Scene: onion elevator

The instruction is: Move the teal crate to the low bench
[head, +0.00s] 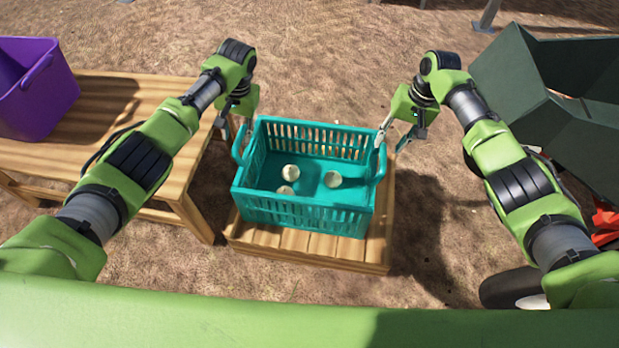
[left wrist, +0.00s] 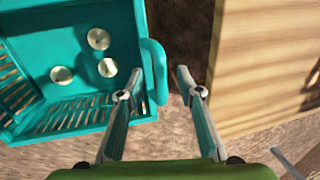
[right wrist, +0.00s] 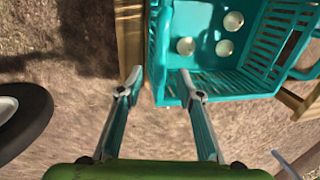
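The teal crate (head: 300,215) sits upright on a low slatted wooden bench (head: 300,242) in the middle of the head view. Several pale round onions lie on its floor. My left gripper (head: 240,122) is open at the crate's left handle (head: 238,146). In the left wrist view the handle (left wrist: 154,72) shows between the two spread fingertips, with no clear grip. My right gripper (head: 393,138) is open at the crate's right side.
A taller wooden table (head: 120,90) stands close on the left, with a purple crate (head: 35,90) on it. A dark green bin-like structure (head: 520,75) is at the right, above a dark wheel (head: 512,287). Bare ground lies behind the bench.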

